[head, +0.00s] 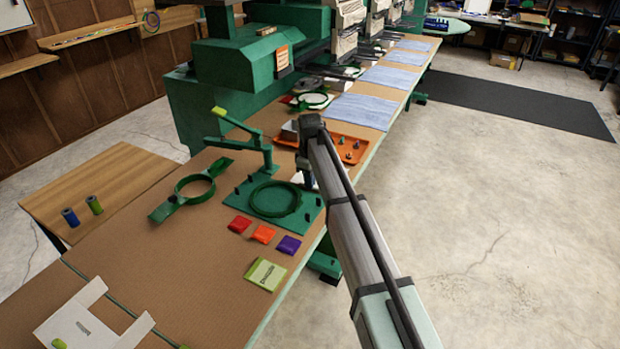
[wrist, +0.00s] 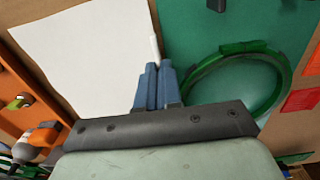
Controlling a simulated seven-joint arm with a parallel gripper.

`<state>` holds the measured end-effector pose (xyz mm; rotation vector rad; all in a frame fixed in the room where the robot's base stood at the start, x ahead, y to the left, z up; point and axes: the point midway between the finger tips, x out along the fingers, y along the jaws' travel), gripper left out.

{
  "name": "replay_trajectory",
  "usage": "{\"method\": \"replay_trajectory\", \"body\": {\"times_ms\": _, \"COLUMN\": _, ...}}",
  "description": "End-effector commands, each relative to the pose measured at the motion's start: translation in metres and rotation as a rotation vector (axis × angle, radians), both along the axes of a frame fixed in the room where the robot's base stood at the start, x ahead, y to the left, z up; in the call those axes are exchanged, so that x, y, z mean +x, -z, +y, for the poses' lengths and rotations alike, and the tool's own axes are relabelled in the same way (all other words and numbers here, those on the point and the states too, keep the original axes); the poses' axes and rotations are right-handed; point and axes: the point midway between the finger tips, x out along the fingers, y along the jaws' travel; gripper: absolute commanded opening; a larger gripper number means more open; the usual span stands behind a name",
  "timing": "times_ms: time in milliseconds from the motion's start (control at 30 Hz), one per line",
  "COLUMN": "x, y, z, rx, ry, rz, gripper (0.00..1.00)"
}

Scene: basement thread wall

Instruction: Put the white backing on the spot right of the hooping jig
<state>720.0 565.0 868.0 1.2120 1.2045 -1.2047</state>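The hooping jig is a green board (head: 262,207) with a green hoop on it; the board also fills the upper right of the wrist view (wrist: 190,30). The white backing (wrist: 80,60) is a flat white sheet between the jig and the orange tray, mostly hidden behind my arm in the head view (head: 297,178). My gripper (wrist: 156,68) points down at the sheet's jig-side edge. Its blue fingers are close together with a narrow white upright piece of the backing between their tips. Whether the sheet lies fully on the table is hard to tell.
An orange tray (head: 350,149) with small parts is just beyond the sheet. A green clamp arm (head: 240,140) and loose hoop (head: 194,187) are left of the jig. Red, orange, purple and lime packets (head: 265,274) lie in front. The embroidery machine (head: 245,65) stands behind.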

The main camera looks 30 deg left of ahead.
Motion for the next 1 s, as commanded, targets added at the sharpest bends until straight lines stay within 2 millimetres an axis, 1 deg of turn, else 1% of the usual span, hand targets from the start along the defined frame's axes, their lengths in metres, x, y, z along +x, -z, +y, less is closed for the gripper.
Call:
{"method": "replay_trajectory", "body": {"times_ms": 300, "x": 0.0000, "y": 0.0097, "z": -0.0001, "rx": 0.000, "ry": 0.000, "rz": -0.001, "gripper": 0.00}}
{"method": "replay_trajectory", "body": {"times_ms": 600, "x": 0.0001, "y": 0.0111, "z": 0.0001, "rx": 0.001, "ry": 0.000, "rz": -0.001, "gripper": 0.00}}
{"method": "replay_trajectory", "body": {"times_ms": 633, "x": 0.0001, "y": 0.0111, "z": 0.0001, "rx": 0.001, "ry": 0.000, "rz": -0.001, "gripper": 0.06}}
{"method": "replay_trajectory", "body": {"times_ms": 933, "x": 0.0001, "y": 0.0111, "z": 0.0000, "rx": 0.000, "ry": 0.000, "rz": 0.000, "gripper": 0.34}}
{"method": "replay_trajectory", "body": {"times_ms": 1000, "x": 0.0001, "y": 0.0111, "z": 0.0000, "rx": 0.000, "ry": 0.000, "rz": -0.001, "gripper": 0.34}}
